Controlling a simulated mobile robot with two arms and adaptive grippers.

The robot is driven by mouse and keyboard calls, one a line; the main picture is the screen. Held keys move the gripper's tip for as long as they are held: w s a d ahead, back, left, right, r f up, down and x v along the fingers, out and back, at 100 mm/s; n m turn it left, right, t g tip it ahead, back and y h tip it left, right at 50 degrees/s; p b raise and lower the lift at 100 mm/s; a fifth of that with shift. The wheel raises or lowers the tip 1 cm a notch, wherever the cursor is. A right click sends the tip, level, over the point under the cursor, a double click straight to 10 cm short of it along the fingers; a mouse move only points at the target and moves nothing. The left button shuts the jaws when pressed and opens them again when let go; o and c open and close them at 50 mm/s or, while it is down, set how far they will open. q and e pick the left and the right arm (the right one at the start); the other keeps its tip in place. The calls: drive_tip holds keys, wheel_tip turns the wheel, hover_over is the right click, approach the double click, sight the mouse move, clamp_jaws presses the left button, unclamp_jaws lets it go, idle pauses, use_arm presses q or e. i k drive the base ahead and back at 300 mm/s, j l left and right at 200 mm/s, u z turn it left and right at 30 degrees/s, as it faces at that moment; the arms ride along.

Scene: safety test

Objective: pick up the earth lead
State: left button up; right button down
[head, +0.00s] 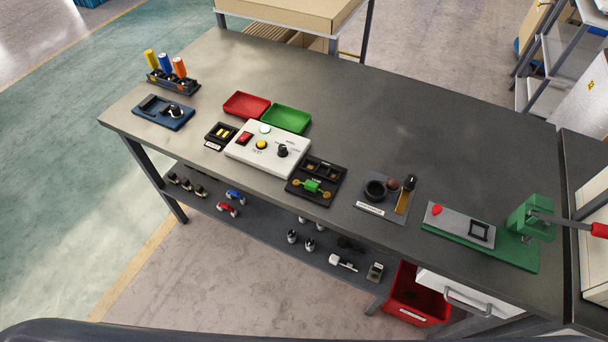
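I cannot tell for certain which thing is the earth lead. A labelled grey plate (387,213) near the bench's front edge, right of centre, carries a black ring-shaped thing (375,190), two small dark round knobs and a brass-coloured strip (402,202). Neither of my grippers is in view.
The bench (390,110) also carries a white control box (268,152), red bin (246,104), green bin (286,119), blue fixture (150,117), spool rack (173,84) and green press (525,224). Its back middle is clear. A red crate (419,302) stands below.

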sight(310, 185)
drive_tip(key=u, duration=1.3)
drive_tip(key=k+l+u, duration=0.3)
drive_tip(key=l, duration=0.25)
drive_tip(key=k+l+u, duration=0.35)
drive_tip(key=k, duration=0.2)
